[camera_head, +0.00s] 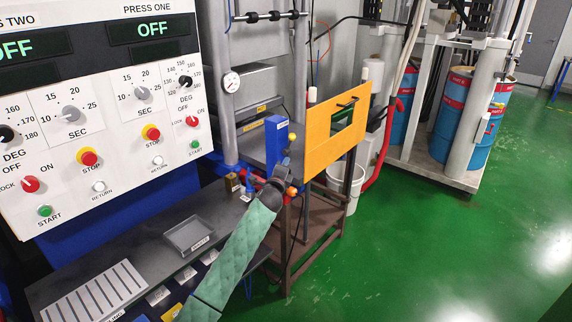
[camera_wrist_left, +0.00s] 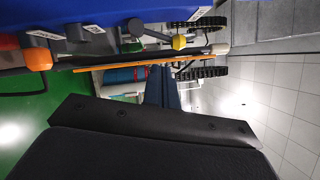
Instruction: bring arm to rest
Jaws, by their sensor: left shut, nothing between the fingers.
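My left arm, in a green quilted sleeve, reaches in from the bottom of the head view. In the wrist view the dark fingers (camera_wrist_left: 163,88) are together with nothing held. An orange knob (camera_wrist_left: 38,59) and a yellow knob (camera_wrist_left: 178,42) show beyond them; I cannot tell whether the gripper touches anything. My right gripper is not in view.
A control panel (camera_head: 110,185) with dials and buttons fills the left. A grey tray (camera_head: 189,234) and a slotted plate (camera_head: 95,298) lie on the dark bench. A white bucket (camera_head: 340,195) and blue-red drums (camera_head: 457,125) stand behind. Green floor (camera_head: 430,250) at right is clear.

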